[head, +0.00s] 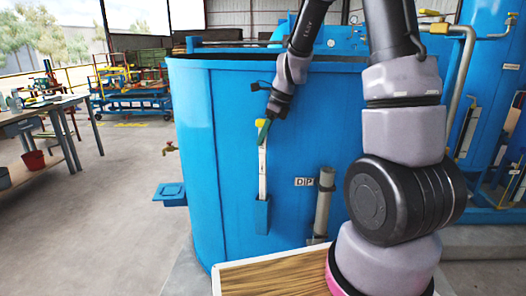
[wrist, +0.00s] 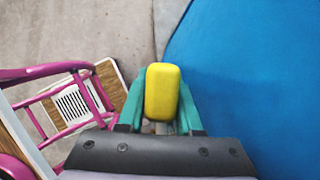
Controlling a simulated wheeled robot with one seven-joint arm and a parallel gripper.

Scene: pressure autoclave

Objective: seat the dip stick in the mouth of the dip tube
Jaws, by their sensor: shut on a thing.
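The dip stick (head: 262,170) is a pale, thin, upright strip with a yellow handle at its top. In the wrist view the yellow handle (wrist: 163,92) fills the gap between the fingers (wrist: 160,120). The stick's lower end meets a blue pocket (head: 262,216) on the tank's side and is hidden there. The dip tube (head: 324,200) is a grey upright pipe to the right, beside a "DIP" sign (head: 304,182). Its mouth is at the top and looks clear.
The large blue tank (head: 225,150) stands close behind the stick and tube. A blue bracket (head: 170,193) and a brass tap (head: 170,148) stick out at its left. A workbench (head: 40,115) stands far left. The floor between is open.

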